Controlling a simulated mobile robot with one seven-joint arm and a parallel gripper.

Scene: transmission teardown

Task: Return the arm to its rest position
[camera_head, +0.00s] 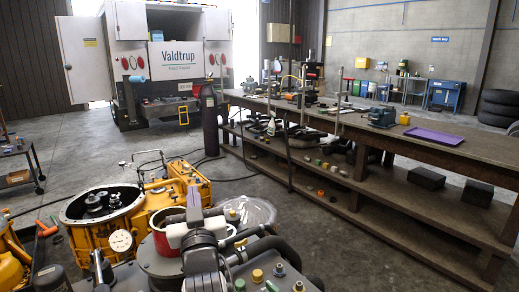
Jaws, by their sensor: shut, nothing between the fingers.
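My arm rises from the bottom edge of the head view, left of the middle. At its end my gripper (194,197) points away, over a red-rimmed round container (163,243). Its narrow fingers are together, with nothing seen between them. Whether it touches the container or is above it, I cannot tell. My arm covers part of the container. A yellow transmission housing (185,187) with an open round bell (75,208) lies just beyond and to the left.
A long wooden workbench (460,160) with a lower shelf runs along the right, bearing a purple tray (433,136). A grey gas cylinder (209,125) stands near its far end. A white service truck (130,60) is at the back. Hoses lie on the floor. Open floor lies at left.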

